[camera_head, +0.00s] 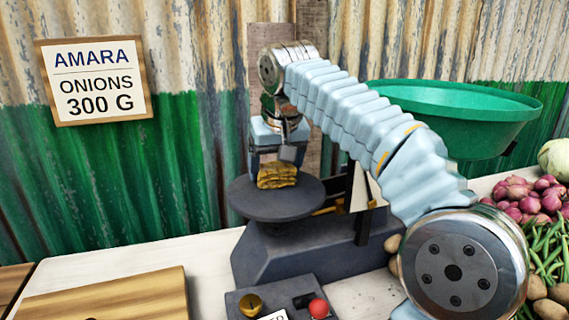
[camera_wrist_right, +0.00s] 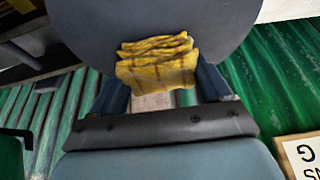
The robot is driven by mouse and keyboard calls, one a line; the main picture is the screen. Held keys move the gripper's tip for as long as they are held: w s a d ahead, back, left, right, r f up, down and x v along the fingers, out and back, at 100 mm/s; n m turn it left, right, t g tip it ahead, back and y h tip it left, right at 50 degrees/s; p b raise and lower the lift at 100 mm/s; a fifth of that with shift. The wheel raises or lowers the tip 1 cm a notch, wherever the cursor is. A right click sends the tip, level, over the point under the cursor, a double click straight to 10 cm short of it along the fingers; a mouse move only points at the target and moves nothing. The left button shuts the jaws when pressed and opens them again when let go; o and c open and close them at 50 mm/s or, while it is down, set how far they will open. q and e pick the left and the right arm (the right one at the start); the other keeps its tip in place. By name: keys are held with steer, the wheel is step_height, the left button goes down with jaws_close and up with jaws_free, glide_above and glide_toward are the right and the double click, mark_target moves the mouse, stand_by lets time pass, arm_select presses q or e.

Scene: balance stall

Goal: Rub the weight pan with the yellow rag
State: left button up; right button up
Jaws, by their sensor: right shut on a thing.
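The yellow rag (camera_head: 277,176) is a folded, dark-lined cloth at the weight pan in the head view. It also shows between the fingers in the right wrist view (camera_wrist_right: 157,62). My right gripper (camera_head: 275,165) points down and is shut on the rag. The weight pan (camera_head: 265,205) is a round dark grey plate on the left of the balance (camera_head: 305,252). It fills the top of the right wrist view (camera_wrist_right: 225,22). The rag is over the pan and seems to touch it; the contact itself is hidden. My left gripper is not in view.
A large green pan (camera_head: 450,105) sits to the right, behind my arm. Onions (camera_head: 525,195), green beans (camera_head: 545,245) and potatoes lie at the right. A wooden board (camera_head: 110,298) lies front left. A small block with a brass weight (camera_head: 250,303) and red knob stands in front.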

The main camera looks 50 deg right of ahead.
mark_target(241, 184)
steer(key=shift+w+a+f, duration=0.1)
steer(key=shift+w+a, duration=0.3)
steer(key=shift+a, duration=0.25)
steer(key=shift+w+a+f, duration=0.1)
steer(key=shift+w+a, duration=0.25)
steer(key=shift+a, duration=0.25)
steer(key=shift+w+a, duration=0.5)
steer(key=shift+a, duration=0.3)
steer(key=shift+w+a, duration=0.5)
steer(key=shift+a, duration=0.3)
steer(key=shift+r, duration=0.1)
steer(key=shift+r, duration=3.05)
step_height(241, 184, up, 3)
steer(key=shift+d, duration=0.1)
